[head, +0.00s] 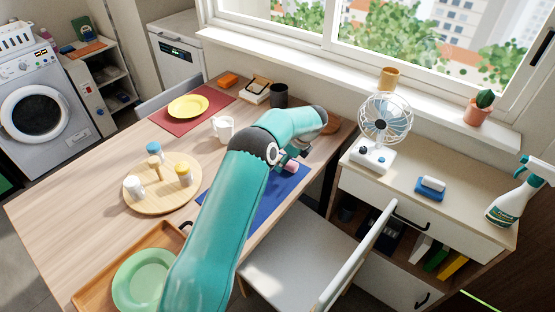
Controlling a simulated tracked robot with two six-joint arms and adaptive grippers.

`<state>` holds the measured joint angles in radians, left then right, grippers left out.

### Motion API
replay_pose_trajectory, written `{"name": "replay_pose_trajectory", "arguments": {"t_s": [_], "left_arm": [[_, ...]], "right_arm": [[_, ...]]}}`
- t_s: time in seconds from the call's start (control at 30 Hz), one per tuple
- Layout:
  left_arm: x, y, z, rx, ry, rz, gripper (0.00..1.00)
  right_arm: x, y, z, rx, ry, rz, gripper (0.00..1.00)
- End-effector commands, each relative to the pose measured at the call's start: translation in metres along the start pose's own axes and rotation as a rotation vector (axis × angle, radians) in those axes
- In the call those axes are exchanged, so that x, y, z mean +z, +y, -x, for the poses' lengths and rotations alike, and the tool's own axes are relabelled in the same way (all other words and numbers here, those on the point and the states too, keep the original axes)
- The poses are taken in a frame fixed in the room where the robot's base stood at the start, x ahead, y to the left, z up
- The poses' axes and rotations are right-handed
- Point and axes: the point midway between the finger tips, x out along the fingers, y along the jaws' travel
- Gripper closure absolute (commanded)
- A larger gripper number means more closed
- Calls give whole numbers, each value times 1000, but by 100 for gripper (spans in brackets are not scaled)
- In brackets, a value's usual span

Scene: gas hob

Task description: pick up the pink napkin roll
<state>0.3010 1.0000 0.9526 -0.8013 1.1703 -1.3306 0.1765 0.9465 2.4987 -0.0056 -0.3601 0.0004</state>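The pink napkin roll (291,167) shows as a small pink patch at the tip of my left gripper (290,160), above or on the blue placemat (268,202). The arm comes in from the bottom, left of the middle, and covers part of the placemat. The gripper points down, and its dark fingers are small and partly hidden by the wrist. I cannot tell whether they are shut on the roll or only around or beside it. My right gripper is not in view.
A white mug (223,129) and a dark cup (279,95) stand near the arm. A round wooden board (155,203) with shakers is left. A wooden tray (90,283) with a green plate is at the front. A white chair (300,250) is beside the table.

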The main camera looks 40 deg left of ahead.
Motion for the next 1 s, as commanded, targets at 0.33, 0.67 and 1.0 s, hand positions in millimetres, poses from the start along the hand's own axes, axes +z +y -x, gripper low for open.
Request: {"name": "replay_pose_trajectory", "arguments": {"t_s": [0.33, 0.67, 1.0], "left_arm": [[0, 0, -4, -1, 0, 0, 43], [1, 1, -4, 0, 0, 1, 97], [2, 0, -2, -1, 0, 2, 98]], "right_arm": [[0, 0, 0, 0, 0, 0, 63], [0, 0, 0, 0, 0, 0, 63], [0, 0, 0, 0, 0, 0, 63]]}}
